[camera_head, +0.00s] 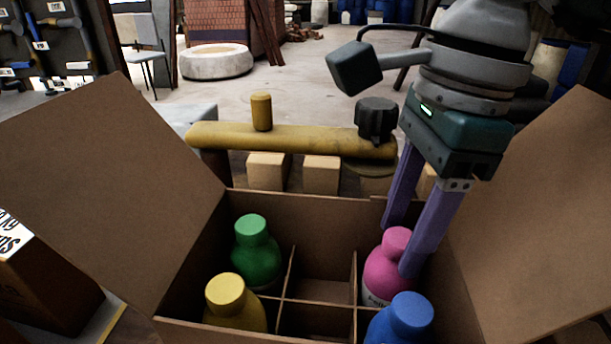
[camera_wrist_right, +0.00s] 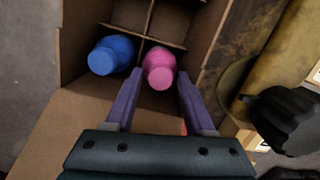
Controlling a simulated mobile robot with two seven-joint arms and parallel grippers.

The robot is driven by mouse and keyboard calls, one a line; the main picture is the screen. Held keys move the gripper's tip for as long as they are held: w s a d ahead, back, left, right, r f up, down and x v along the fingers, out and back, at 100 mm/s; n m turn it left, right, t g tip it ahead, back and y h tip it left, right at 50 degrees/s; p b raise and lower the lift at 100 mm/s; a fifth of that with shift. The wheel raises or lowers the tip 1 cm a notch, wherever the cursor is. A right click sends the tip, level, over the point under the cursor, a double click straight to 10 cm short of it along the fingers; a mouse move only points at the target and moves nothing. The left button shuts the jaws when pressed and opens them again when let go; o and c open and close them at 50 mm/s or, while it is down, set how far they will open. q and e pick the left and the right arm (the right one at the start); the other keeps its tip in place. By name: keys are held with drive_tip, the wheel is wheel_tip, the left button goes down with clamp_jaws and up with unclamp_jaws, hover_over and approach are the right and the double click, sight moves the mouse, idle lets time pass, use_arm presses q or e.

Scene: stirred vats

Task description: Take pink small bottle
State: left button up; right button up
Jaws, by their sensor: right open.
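The pink small bottle (camera_head: 387,265) stands in the far right compartment of an open cardboard box (camera_head: 310,205). My right gripper (camera_head: 396,250) is open, pointing down into the box, with one finger in front of the pink bottle and the other behind it. In the right wrist view the pink bottle (camera_wrist_right: 159,68) shows between the two purple fingers (camera_wrist_right: 155,90), a little beyond their tips. I cannot tell whether the fingers touch it. My left gripper is not in view.
A blue bottle (camera_head: 400,320) stands nearest the pink one. Green (camera_head: 256,250) and yellow (camera_head: 234,303) bottles fill the left compartments. Cardboard dividers (camera_head: 320,290) separate them. Raised box flaps (camera_head: 95,165) flank both sides. A yellow pipe (camera_head: 290,138) with a black knob (camera_head: 377,117) lies behind.

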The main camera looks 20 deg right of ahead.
clamp_jaws()
idle(0.5)
idle(1.0)
